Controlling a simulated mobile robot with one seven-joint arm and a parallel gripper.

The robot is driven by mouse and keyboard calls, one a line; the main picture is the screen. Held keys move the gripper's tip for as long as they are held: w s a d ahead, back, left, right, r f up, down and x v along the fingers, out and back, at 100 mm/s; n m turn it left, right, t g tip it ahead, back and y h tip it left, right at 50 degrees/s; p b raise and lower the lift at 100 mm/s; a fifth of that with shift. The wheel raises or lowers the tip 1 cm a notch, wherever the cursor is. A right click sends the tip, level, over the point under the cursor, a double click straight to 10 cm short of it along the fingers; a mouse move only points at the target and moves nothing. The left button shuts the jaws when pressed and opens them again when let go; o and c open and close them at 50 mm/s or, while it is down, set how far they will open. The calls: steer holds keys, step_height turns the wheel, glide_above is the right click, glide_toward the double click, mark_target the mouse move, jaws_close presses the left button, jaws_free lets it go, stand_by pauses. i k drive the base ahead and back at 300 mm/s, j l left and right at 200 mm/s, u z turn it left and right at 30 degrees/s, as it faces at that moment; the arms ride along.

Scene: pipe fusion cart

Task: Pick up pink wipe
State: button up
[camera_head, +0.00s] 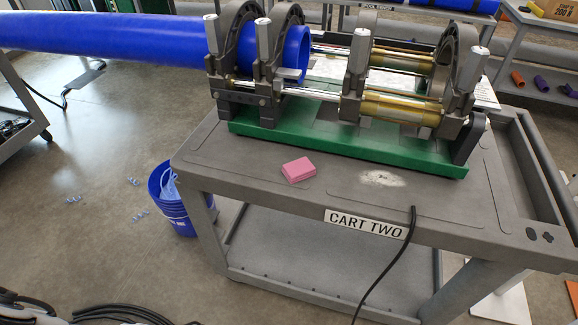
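The pink wipe (299,169) is a small folded pad lying flat on the grey top of the cart (262,186). It sits near the cart's front left part, in front of the green base of the fusion machine and apart from it. Nothing covers it. My gripper is not in view.
The pipe fusion machine with its green base (345,145) and metal clamps fills the back of the cart top. A long blue pipe (110,35) runs left from it. White dust (382,178) lies right of the wipe. A black cable (385,265) hangs over the front edge. A blue bucket (174,205) stands left.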

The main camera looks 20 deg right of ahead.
mark_target(299, 170)
steer(key=i+j, duration=0.1)
steer(key=j, duration=0.25)
steer(key=i+j, duration=0.1)
steer(key=j, duration=0.2)
steer(key=j+z, duration=0.1)
steer(key=j, duration=0.25)
steer(key=i+j+z, duration=0.1)
steer(key=z, duration=1.1)
steer(key=i+j+z, duration=0.2)
steer(key=i+z, duration=0.15)
steer(key=i, duration=0.15)
